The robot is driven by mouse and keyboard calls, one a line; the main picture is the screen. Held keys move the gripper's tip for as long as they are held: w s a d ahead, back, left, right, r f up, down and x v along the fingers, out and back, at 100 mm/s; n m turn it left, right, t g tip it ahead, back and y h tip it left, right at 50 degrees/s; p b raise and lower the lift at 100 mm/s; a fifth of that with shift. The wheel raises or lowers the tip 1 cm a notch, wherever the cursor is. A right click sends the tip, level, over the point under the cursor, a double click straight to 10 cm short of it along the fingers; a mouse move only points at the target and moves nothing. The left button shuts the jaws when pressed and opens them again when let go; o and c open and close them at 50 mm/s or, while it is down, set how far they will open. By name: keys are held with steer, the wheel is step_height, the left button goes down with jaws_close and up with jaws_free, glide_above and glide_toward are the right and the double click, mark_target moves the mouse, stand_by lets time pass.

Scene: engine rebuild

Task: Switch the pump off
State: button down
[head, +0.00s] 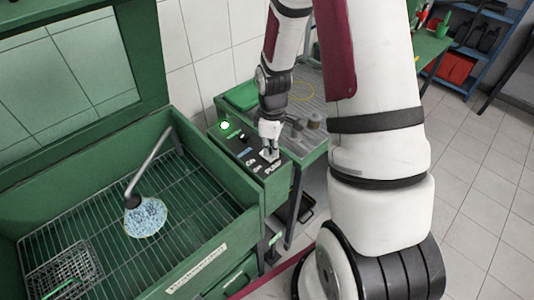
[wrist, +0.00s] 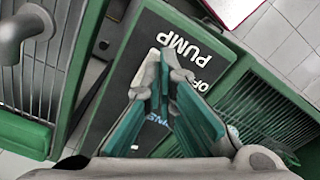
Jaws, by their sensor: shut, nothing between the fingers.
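The pump's control panel (head: 240,146) is a dark plate on the right rim of the green parts washer. It carries white lettering and a lit green lamp (head: 224,125). In the wrist view the panel (wrist: 150,35) shows the word PUMP and part of OFF beside my fingers. My gripper (head: 270,156) is over the PUMP end of the panel, fingers pointing down. In the wrist view its fingertips (wrist: 165,62) are together, with nothing held. The pump switch cannot be made out; my fingers cover part of the panel. I cannot tell whether they touch it.
The washer basin (head: 100,185) lies left of the panel, with a metal grate. A bent spout (head: 150,165) stands over it, with a bluish-white round patch (head: 146,217) below its head. A wire basket (head: 65,272) sits at front left. A green bench with a tray stands behind the panel.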

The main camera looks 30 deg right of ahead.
steer(key=shift+f, duration=0.55)
stand_by(0.4)
steer(key=shift+r+p, duration=1.35)
steer(key=shift+r, duration=2.15)
